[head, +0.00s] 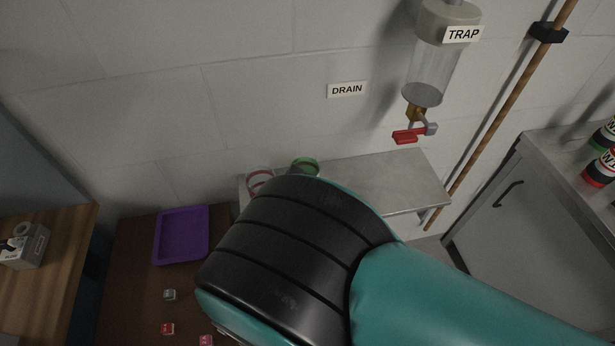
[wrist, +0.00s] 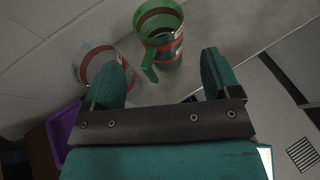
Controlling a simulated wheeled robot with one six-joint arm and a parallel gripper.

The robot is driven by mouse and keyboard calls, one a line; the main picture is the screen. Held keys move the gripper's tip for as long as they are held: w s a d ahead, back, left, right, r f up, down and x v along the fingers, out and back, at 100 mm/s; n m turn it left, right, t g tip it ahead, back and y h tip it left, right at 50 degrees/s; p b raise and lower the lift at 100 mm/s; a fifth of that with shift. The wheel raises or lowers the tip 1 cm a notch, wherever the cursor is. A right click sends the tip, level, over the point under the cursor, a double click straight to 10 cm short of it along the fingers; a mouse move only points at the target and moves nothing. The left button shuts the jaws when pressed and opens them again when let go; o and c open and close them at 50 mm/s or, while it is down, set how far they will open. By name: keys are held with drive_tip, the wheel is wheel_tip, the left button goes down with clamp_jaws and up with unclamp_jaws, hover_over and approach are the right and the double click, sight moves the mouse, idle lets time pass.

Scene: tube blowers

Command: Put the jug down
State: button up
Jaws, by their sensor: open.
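A green-rimmed jug (wrist: 166,22) with a red band and a green handle stands upright on the metal shelf (head: 385,182). It also shows at the shelf's back in the head view (head: 304,166), partly hidden by my arm. My gripper (wrist: 161,62) is open, with its two teal fingers apart and nothing clamped. The green handle shows between the fingers in the wrist view, and the jug's body lies just beyond the fingertips. I cannot tell whether a finger touches it. In the head view my arm hides the gripper.
A clear jug with red bands (head: 259,181) stands to the left on the shelf, close to my left finger in the wrist view. The TRAP bottle (head: 432,75) with a red-handled tap (head: 408,135) hangs above. The shelf's right part is clear. A purple tray (head: 181,235) lies at left.

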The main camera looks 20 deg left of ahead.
drive_tip(key=b+x, duration=0.3)
drive_tip(key=x, duration=0.7)
drive_tip(key=shift+a+r, duration=0.1)
drive_tip(key=c, duration=1.2)
